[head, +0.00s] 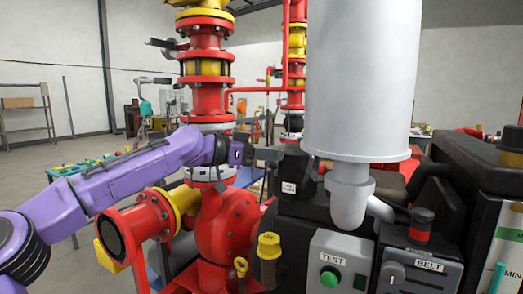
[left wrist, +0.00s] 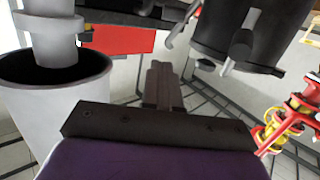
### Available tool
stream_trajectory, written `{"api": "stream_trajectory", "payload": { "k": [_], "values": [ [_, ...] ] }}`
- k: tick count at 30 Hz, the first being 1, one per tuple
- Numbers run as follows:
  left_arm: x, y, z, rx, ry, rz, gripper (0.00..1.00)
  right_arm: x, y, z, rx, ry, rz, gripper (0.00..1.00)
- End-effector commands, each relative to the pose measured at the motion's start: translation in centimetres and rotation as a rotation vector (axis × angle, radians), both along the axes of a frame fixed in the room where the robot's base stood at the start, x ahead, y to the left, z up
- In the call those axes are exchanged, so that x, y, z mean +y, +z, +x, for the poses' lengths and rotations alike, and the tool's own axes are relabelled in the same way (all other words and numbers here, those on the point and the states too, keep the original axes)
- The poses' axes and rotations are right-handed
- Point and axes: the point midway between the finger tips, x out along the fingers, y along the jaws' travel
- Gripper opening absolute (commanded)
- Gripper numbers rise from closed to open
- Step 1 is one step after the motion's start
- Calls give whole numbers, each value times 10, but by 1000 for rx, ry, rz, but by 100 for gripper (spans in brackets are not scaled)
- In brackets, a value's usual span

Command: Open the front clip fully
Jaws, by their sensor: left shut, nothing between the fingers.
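My left gripper (head: 268,155) reaches in from the left on its purple arm, in front of the engine block and left of the grey cylinder. Its fingers are shut and empty; they also show in the left wrist view (left wrist: 162,85), close together. In that view a dark round housing (left wrist: 240,28) stands at the upper right, with a grey latch-like piece (left wrist: 242,45) on its side and a curved grey lever (left wrist: 180,30) near its left edge. The fingertips appear apart from both pieces. I cannot tell for sure which one is the front clip. My right gripper is not in view.
A large grey cylinder (head: 362,75) with an elbow pipe stands right of the gripper. Red pump piping (head: 222,228) lies below the arm. Open floor is at the left.

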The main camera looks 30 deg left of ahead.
Motion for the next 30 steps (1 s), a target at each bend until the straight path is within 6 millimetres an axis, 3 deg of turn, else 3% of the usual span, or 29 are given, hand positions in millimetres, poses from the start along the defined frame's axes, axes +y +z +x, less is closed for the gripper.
{"api": "stream_trajectory", "payload": {
  "k": [6,10,16,30],
  "values": [
    [-37,-4,30,5,0,1,0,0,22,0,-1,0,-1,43],
    [-45,-23,38,5,4,-1,0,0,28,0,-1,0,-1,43],
    [-52,-37,44,2,6,-1,0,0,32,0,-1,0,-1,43],
    [-53,-41,43,-10,6,8,0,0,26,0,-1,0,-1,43]
  ]
}}
